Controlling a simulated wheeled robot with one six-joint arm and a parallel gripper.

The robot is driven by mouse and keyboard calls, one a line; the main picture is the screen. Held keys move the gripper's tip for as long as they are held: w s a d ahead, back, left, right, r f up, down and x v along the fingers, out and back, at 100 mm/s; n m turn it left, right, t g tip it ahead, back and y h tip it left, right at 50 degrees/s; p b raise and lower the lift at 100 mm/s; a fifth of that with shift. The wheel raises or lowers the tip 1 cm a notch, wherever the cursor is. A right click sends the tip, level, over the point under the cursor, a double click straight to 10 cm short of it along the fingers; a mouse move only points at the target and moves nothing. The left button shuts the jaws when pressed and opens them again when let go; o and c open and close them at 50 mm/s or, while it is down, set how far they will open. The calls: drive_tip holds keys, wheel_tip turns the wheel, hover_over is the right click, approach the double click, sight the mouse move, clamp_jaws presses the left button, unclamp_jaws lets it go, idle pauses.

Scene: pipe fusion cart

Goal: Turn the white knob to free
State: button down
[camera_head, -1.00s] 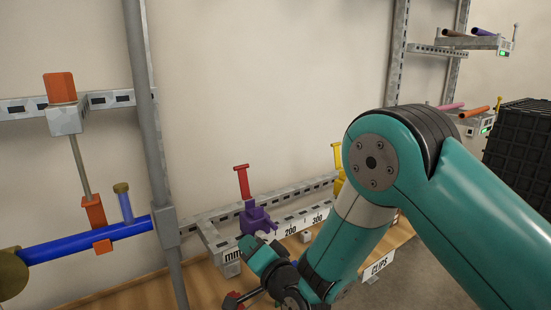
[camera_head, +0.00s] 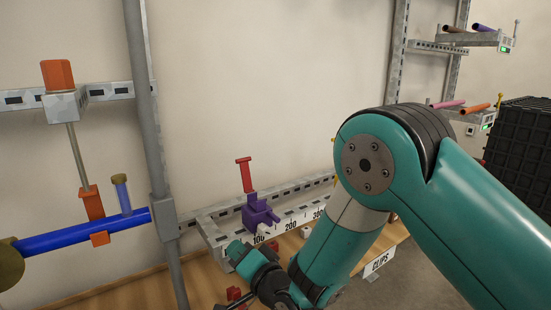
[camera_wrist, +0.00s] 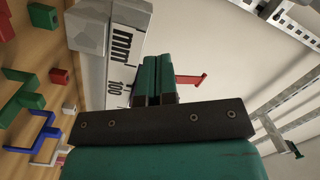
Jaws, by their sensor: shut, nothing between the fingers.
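A purple clamp block (camera_head: 262,212) with a red handle (camera_head: 244,175) above it sits on the metal rail with the millimetre scale (camera_head: 291,225). A small white piece (camera_head: 264,228), perhaps the white knob, shows at the block's lower front; its setting is too small to read.
Red, green and blue clips (camera_wrist: 45,131) lie on the wooden bench. A black crate (camera_head: 520,150) and pipe shelves (camera_head: 470,39) are at the right.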

sight(264, 230)
drive_tip(key=shift+m+t+h, duration=0.3)
drive_tip(key=shift+t+h, duration=0.1)
drive_tip(key=shift+h, duration=0.1)
drive_tip(key=shift+w+d+f+b, duration=0.5)
drive_tip(key=shift+w+d+b, duration=0.15)
drive_tip(key=shift+d+b, duration=0.2)
drive_tip(key=shift+w+d+f+b, duration=0.5)
drive_tip(key=shift+w+d+b, duration=0.15)
drive_tip(key=shift+d+b, duration=0.15)
drive_tip(key=shift+w+d+f+h, duration=0.2)
drive_tip(key=shift+w+d+h, duration=0.15)
drive_tip(key=shift+d, duration=0.25)
drive_tip(key=shift+w+d+f+m+b, duration=0.3)
drive_tip(key=shift+w+d+f+b, duration=0.15)
drive_tip(key=shift+w+d+b, duration=0.25)
drive_tip(key=shift+d+f, duration=0.1)
drive_tip(key=shift+d, duration=0.05)
drive_tip(key=shift+b, duration=0.5)
drive_tip(key=shift+f, duration=0.1)
